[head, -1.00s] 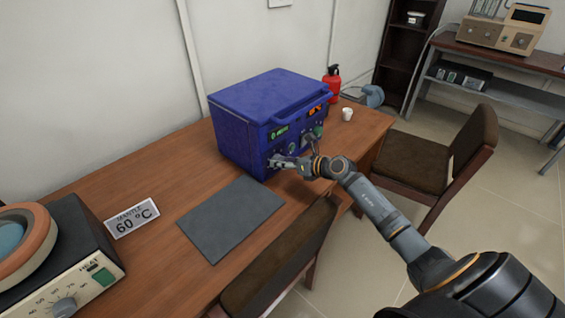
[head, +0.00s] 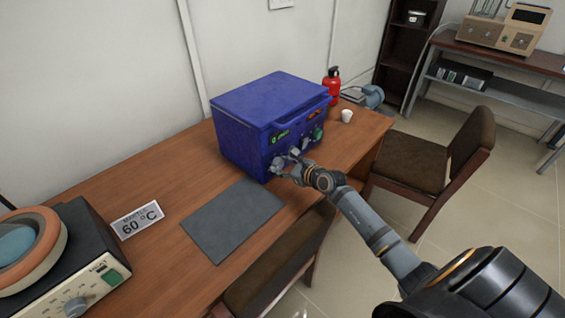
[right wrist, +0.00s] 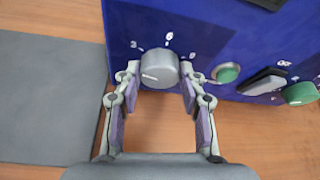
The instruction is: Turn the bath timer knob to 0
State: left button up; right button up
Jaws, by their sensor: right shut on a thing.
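The bath is a blue box (head: 262,108) on the wooden table, with displays and controls on its front. Its grey round timer knob (right wrist: 160,69) sits low on the front panel in the right wrist view, with white marks such as 3, 6 and 9 around it. My right gripper (right wrist: 157,80) has one finger on each side of the knob and is shut on it. In the head view my right gripper (head: 283,166) reaches the lower front of the box and hides the knob. My left gripper is not in view.
A grey mat (head: 232,219) lies before the box. A white cup (head: 347,116) and a red extinguisher (head: 332,87) stand beyond it. Chairs stand along the table.

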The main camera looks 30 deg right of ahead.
aim_at(277, 140)
jog(key=n+t+h+p, duration=0.1)
jog(key=n, duration=0.2)
jog(key=shift+a+h+p, duration=0.15)
jog(key=shift+h+p, duration=0.15)
jog(key=shift+f+n+t+h+p, duration=0.1)
jog(key=shift+n+t+h+p, duration=0.35)
jog(key=shift+n, duration=0.45)
jog(key=o, duration=1.1)
jog(key=shift+s, duration=0.1)
jog(key=shift+o, duration=0.2)
notch_tip(277, 140, up, 10)
jog(key=shift+f, duration=0.15)
